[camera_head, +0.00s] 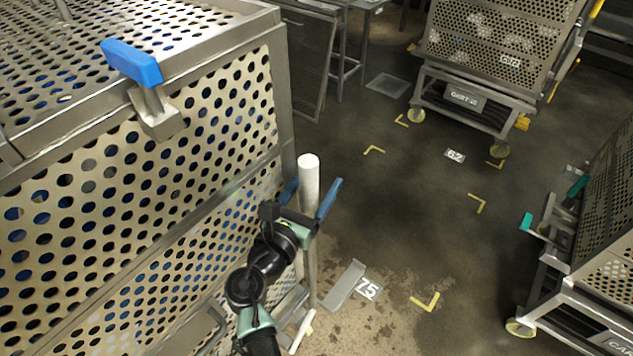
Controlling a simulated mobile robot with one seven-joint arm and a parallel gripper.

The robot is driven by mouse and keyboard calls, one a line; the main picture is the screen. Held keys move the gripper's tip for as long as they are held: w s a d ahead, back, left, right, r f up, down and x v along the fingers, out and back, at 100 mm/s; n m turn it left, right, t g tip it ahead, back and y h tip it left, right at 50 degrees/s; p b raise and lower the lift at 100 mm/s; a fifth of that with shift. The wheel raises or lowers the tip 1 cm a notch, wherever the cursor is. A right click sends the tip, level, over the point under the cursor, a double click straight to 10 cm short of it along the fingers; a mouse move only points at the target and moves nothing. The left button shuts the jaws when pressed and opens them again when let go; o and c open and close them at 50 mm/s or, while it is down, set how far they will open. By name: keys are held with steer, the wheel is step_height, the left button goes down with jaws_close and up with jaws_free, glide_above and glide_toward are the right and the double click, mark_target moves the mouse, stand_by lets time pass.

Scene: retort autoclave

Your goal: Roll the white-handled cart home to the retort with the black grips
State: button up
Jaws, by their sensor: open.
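A large perforated metal cage cart (150,190) fills the left of the head view, with blue showing through its holes. A white upright handle (308,172) stands at its near right corner and appears to belong to it. My gripper (314,184) is open, with its blue fingers one on each side of the white handle. I cannot tell whether either finger touches it. My gripper hides part of the handle's lower length. No retort with black grips shows in this view.
Another perforated cart (465,95) with yellow handles stands at the back right. A cart with teal grips (600,262) stands at the right edge. A blue handle (132,62) sticks out from the cage's top.

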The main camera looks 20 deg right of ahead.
jaws_close()
stand_by(1.4)
